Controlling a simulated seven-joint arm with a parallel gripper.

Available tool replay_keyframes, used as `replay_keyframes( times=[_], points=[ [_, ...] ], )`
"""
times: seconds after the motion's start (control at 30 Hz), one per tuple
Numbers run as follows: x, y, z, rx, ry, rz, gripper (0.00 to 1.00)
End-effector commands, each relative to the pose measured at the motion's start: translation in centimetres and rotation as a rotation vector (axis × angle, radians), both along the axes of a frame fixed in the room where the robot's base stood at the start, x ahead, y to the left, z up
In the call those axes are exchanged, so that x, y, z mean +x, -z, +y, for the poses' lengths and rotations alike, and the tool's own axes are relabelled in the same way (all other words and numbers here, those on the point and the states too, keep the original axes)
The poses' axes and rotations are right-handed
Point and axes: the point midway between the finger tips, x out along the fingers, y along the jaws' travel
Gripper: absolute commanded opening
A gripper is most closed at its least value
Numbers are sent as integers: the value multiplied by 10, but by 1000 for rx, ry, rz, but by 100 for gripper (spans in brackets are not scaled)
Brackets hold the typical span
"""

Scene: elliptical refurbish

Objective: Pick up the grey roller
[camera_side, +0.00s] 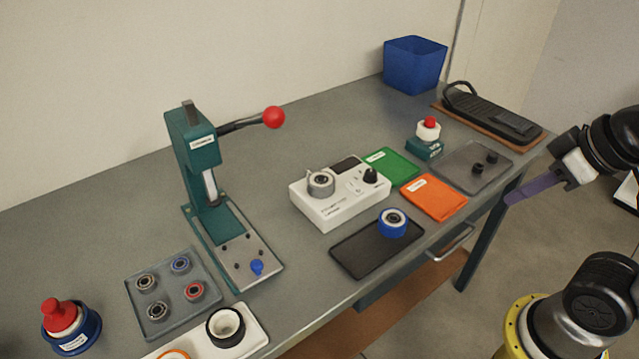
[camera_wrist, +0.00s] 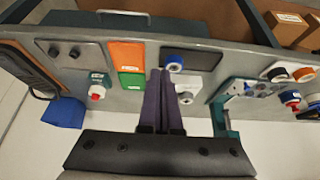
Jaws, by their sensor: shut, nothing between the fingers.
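The grey roller (camera_side: 321,183) sits on the left end of a white tester box (camera_side: 341,208) in the side view. In the wrist view the grey roller (camera_wrist: 186,98) shows just right of my fingers. My gripper (camera_side: 511,199) is off the right side of the bench in the side view, well apart from the roller. Its two long purple fingers (camera_wrist: 159,72) lie together in the wrist view, shut and empty, and hide part of the tester box.
A blue roller (camera_side: 393,222) sits on a black mat (camera_side: 365,255) in front of the tester. Green (camera_side: 392,166) and orange (camera_side: 434,197) trays lie right of it. A green press (camera_side: 190,150) with a red-knobbed lever stands left. A red-button unit (camera_side: 428,130) is behind.

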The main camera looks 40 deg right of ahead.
Motion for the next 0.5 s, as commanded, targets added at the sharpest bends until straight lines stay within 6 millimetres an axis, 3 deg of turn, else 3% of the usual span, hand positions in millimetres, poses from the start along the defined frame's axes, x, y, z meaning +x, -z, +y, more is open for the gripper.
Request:
replay_keyframes(
  times=[0.43, 0.5],
  points=[
    [0, 0, 0, 0, 0, 0, 0],
    [0, 0, 0, 0, 0, 0, 11]
  ],
)
